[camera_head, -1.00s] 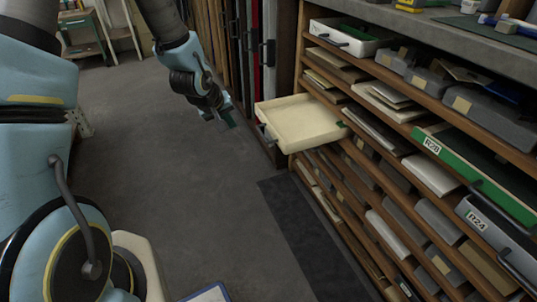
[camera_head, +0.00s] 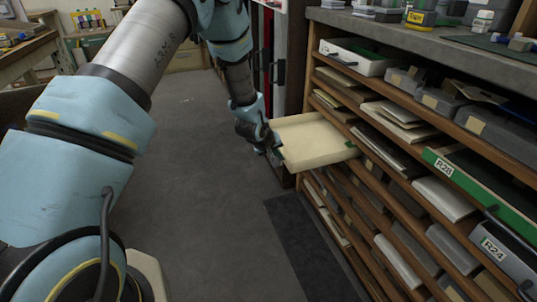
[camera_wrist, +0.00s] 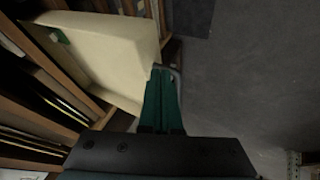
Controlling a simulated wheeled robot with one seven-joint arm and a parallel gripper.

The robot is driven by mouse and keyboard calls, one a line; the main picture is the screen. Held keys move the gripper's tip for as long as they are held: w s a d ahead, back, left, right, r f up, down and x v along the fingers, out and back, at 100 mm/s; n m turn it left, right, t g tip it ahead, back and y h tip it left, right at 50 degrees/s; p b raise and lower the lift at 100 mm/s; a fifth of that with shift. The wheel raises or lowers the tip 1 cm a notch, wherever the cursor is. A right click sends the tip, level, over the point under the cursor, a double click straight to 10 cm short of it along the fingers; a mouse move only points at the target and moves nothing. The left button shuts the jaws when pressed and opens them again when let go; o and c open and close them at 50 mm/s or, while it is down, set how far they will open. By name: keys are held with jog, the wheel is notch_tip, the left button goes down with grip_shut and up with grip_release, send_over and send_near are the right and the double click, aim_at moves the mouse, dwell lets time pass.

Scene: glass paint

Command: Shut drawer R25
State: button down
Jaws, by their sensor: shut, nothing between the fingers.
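A cream, empty drawer (camera_head: 312,140) sticks far out of the wooden shelf unit in the head view. No label shows on it, so I cannot read whether it is R25. It also fills the upper left of the wrist view (camera_wrist: 105,50). My gripper (camera_head: 277,157) is at the drawer's front end, with its fingers shut and empty. In the wrist view my green fingers (camera_wrist: 162,72) are together beside the drawer's front panel, next to a grey handle. I cannot tell whether they touch it. The drawer's front face is mostly hidden by my gripper in the head view.
The shelf unit (camera_head: 380,128) holds several shelves of papers and grey boxes. Drawers labelled R28 (camera_head: 445,166) and R24 (camera_head: 493,246) are to the right, and a white drawer (camera_head: 355,57) is above. A dark mat (camera_head: 310,245) lies before the unit. The floor at left is clear.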

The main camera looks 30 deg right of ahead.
jog(key=shift+d, duration=0.6)
